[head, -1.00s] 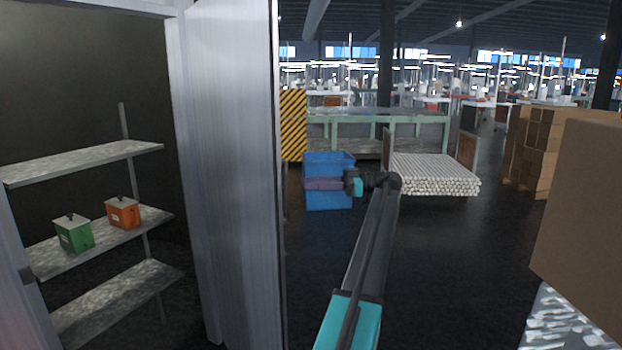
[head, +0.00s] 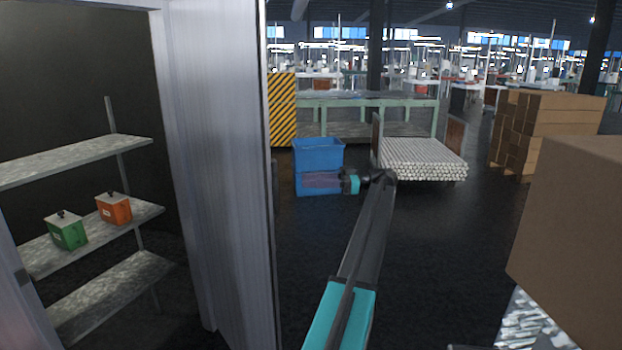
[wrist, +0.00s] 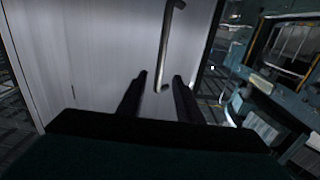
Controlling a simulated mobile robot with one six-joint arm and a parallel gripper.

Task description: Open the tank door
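A tall grey metal door (head: 225,170) stands open on the left of the head view, at the right side of a shelved enclosure. Its outer face is hidden there. The wrist view shows a grey door panel (wrist: 90,60) with a vertical bar handle (wrist: 166,45). My gripper (wrist: 160,78) is open, with its two dark fingers apart. The handle's lower end shows between the fingertips; whether they touch it I cannot tell. In the head view my arm reaches forward, and its end lies just right of the door edge.
Inside the enclosure, a green box (head: 67,231) and an orange box (head: 114,209) sit on the middle shelf (head: 145,222). Blue bins (head: 318,155) and a stack of white tubes (head: 420,160) stand ahead. A large cardboard box (head: 575,230) is near right. Dark floor between is clear.

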